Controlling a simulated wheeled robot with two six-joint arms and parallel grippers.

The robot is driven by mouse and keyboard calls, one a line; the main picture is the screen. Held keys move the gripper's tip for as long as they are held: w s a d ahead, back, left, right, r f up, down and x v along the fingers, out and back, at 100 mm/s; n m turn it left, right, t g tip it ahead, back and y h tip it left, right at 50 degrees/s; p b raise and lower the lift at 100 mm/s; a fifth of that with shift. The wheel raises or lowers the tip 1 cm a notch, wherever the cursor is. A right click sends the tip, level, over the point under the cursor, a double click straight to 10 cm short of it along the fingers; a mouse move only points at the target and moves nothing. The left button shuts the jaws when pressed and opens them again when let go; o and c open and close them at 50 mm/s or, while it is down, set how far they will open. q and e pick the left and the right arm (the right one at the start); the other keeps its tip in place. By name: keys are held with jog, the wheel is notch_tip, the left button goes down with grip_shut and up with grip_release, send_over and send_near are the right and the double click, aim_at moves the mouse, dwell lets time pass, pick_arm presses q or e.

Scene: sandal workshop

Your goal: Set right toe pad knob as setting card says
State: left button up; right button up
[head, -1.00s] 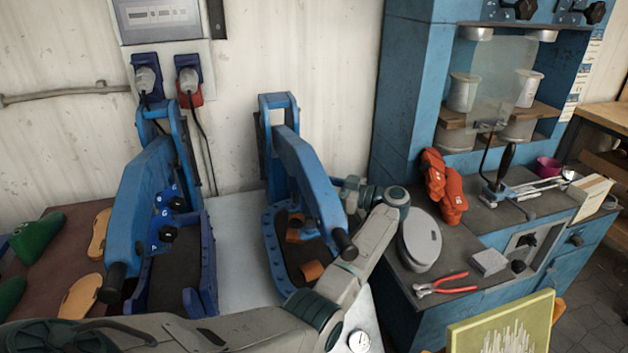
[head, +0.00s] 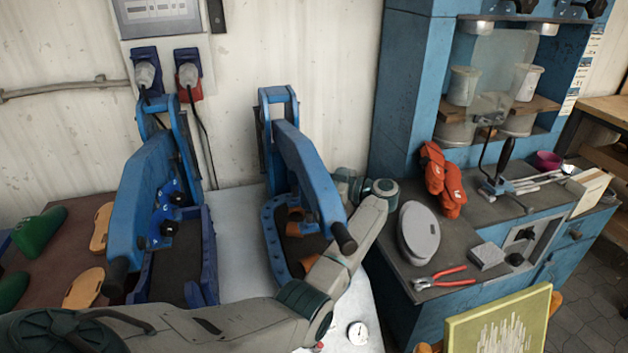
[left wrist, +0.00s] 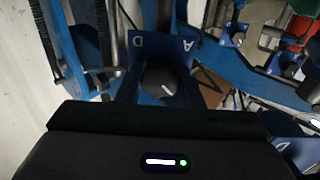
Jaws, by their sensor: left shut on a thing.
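Two blue presses stand side by side, a left one (head: 140,205) and a right one (head: 305,175). The right press's knob is hidden from the head view by its blue arm. In the left wrist view a dark round knob (left wrist: 167,88) with a white pointer line sits in a blue plate lettered D and A. My left gripper (left wrist: 165,103) is at this knob and shut on it; its fingertips are hard to make out. In the head view my left wrist (head: 350,185) is just right of the right press. My right gripper is out of view.
Dark knobs (head: 168,229) sit on the left press. Yellow and green shoe lasts (head: 82,288) lie at left. The blue bench (head: 455,235) at right bears red gloves (head: 444,180), a grey oval device (head: 418,233) and red pliers (head: 440,278). Printed sheets (head: 575,75) hang beyond.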

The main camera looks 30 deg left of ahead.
pick_arm(q)
jog(key=shift+f+n+b, duration=0.2)
jog(key=shift+n+b, duration=1.1)
jog(key=shift+b, duration=0.1)
jog(key=shift+n+b, duration=0.75)
jog(key=shift+n, duration=0.05)
jog(key=shift+s+n+b, duration=0.1)
jog(key=shift+n+b, duration=0.65)
jog(key=shift+n, duration=0.05)
jog(key=shift+r+n+b, duration=0.15)
jog(key=shift+n+b, duration=0.3)
jog(key=shift+n, duration=0.05)
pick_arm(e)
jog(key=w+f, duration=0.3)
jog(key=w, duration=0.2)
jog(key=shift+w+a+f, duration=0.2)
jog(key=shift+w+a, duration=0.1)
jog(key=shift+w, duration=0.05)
pick_arm(q)
jog(key=o, duration=1)
jog(key=shift+d, duration=0.1)
jog(key=shift+c, duration=0.2)
